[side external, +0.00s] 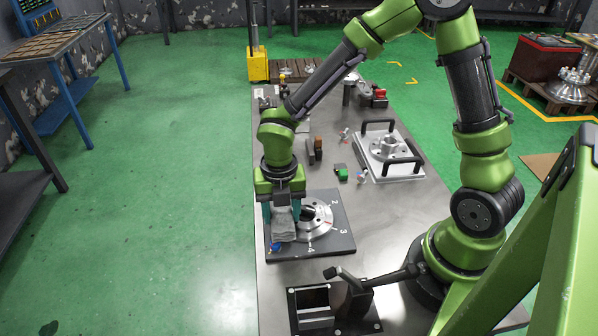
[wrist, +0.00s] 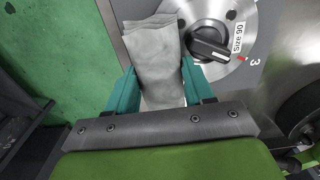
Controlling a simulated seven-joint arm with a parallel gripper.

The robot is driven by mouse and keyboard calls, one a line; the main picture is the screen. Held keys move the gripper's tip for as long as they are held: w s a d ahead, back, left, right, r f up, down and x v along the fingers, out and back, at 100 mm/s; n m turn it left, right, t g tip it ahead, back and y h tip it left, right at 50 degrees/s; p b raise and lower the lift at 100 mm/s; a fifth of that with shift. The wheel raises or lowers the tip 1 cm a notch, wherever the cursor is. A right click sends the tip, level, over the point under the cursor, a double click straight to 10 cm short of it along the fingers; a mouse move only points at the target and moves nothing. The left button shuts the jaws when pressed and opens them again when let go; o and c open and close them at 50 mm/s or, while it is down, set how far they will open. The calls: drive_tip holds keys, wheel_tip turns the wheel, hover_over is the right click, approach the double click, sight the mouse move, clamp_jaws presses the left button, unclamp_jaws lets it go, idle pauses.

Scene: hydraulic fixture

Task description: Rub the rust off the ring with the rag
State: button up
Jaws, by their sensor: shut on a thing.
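My gripper (side external: 283,213) is shut on a grey rag (side external: 283,228), with its teal fingers on either side of the cloth. The rag hangs over the left part of a round metal ring (side external: 322,228) on a dark square plate (side external: 338,241). In the wrist view the rag (wrist: 157,62) covers the ring's near-left side, and the ring (wrist: 217,14) shows beyond it with a black knob and a "Size 90" label. I cannot tell whether the cloth touches the ring. No rust is clear on the visible part. Numbers 2, 3 and 4 are marked around the ring.
A blue item (side external: 275,247) lies at the plate's left corner. A white fixture with black handles (side external: 385,153) stands farther back on the metal table. A clamp with a black handle (side external: 350,287) stands in front. Small tools lie between; the table's left edge is close.

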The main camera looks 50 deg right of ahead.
drive_tip(key=shift+s+a, duration=0.5)
drive_tip(key=shift+s, duration=0.05)
drive_tip(key=shift+w+d+f, duration=0.15)
drive_tip(key=shift+w+d, duration=0.5)
drive_tip(key=shift+s+a, duration=0.6)
drive_tip(key=shift+s, duration=0.1)
drive_tip(key=shift+w+d+r, duration=0.2)
drive_tip(key=shift+w+d, duration=0.35)
drive_tip(key=shift+w, duration=0.1)
drive_tip(key=shift+s+a+f, duration=0.2)
drive_tip(key=shift+s+a, duration=0.4)
drive_tip(key=shift+s, duration=0.05)
drive_tip(key=shift+w+d, duration=0.65)
drive_tip(key=shift+d, duration=0.05)
drive_tip(key=shift+r, duration=3.65)
